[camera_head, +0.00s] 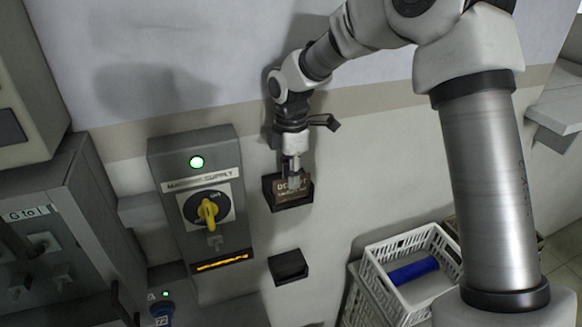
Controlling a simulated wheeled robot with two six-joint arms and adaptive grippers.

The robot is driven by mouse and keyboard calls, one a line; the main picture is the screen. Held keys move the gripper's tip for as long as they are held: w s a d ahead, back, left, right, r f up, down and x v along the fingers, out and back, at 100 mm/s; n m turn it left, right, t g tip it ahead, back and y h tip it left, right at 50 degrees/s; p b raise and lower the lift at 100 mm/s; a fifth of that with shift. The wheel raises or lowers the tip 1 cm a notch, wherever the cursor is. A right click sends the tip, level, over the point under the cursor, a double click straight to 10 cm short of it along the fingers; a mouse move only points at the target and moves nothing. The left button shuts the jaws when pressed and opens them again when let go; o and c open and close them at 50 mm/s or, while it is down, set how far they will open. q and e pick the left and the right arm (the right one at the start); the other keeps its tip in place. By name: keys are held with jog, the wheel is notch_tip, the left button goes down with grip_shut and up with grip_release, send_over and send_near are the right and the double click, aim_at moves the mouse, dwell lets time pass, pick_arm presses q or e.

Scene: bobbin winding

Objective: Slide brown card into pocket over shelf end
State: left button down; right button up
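The brown card (297,195), with pale lettering partly hidden, stands in the upper dark wall pocket (272,193), in the middle of the head view. Its lower part is behind the pocket's front. My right gripper (293,180) reaches down from above, and its fingers are closed on the card's upper edge. A second dark pocket (288,266) is on the wall below and looks empty. I cannot tell from this view which pocket is over a shelf end. My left gripper is out of view.
A grey supply box (165,222) with a yellow rotary switch (207,211) and a lit green lamp (197,162) is left of the pockets. A white crate (375,285) holding a blue roll (412,270) is at lower right. A pale ledge (560,105) juts out at right.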

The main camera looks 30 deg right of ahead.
jog(key=shift+s+r, duration=0.2)
jog(key=shift+s, duration=0.15)
grip_shut()
jog(key=shift+w+f, duration=0.1)
notch_tip(320, 180, up, 8)
jog(key=shift+f+p, duration=0.2)
jog(key=shift+p, duration=0.4)
